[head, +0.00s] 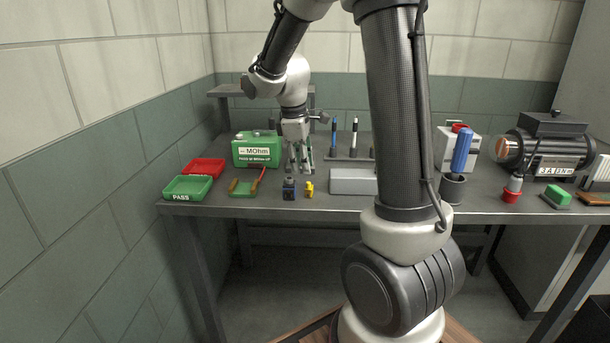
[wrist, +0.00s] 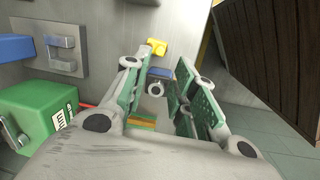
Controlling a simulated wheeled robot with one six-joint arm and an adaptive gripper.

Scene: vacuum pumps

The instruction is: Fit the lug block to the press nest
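My gripper (head: 301,168) points down over the bench, just behind a small dark blue block (head: 289,188) with a grey top. I take this block as the lug block, but cannot be sure. In the wrist view the green-padded fingers (wrist: 168,62) are spread apart, with nothing clasped. A round grey ring (wrist: 155,88) and a blue part (wrist: 160,72) show in the gap between them; I cannot tell whether they lie between the fingers or beyond. A grey plate with a notched bracket (wrist: 62,55) is at upper left of the wrist view; whether it is the press nest is unclear.
A yellow piece (head: 309,189) stands close right of the blue block. A green MOhm box (head: 256,149) is left of my gripper, with red (head: 204,167) and green PASS (head: 187,188) trays beyond. A low grey box (head: 352,181) lies right. Bare bench shows at front.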

